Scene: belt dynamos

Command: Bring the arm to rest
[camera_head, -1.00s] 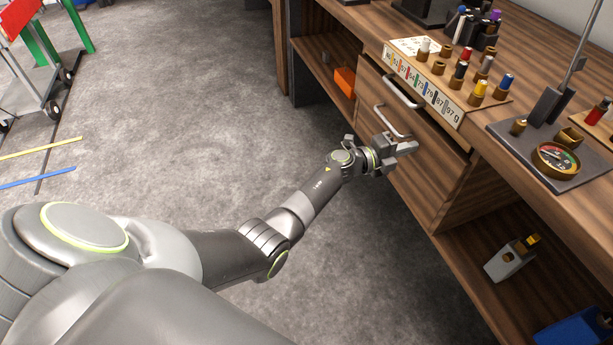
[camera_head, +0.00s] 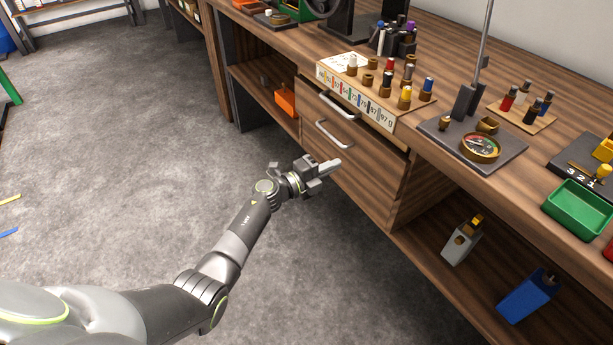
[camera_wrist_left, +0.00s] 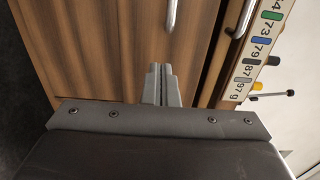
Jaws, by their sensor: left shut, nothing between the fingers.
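My left arm reaches in from the lower left in the head view. Its gripper (camera_head: 326,168) is shut and empty, in front of the drawer unit (camera_head: 365,185) below the workbench. In the left wrist view the two fingers (camera_wrist_left: 160,84) lie together and point at the wooden drawer fronts (camera_wrist_left: 110,50). The lower drawer handle (camera_head: 335,134) is just beyond the gripper in the head view, and I see no hold on it. My right gripper does not show.
The bench top (camera_head: 290,42) carries a numbered rack (camera_head: 355,95) of small cylinders, a dial gauge (camera_head: 480,147) and a green tray (camera_head: 578,208). An orange bin (camera_head: 286,101), a grey holder (camera_head: 461,244) and a blue bin (camera_head: 527,296) sit on lower shelves. Open grey floor (camera_head: 130,150) lies left.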

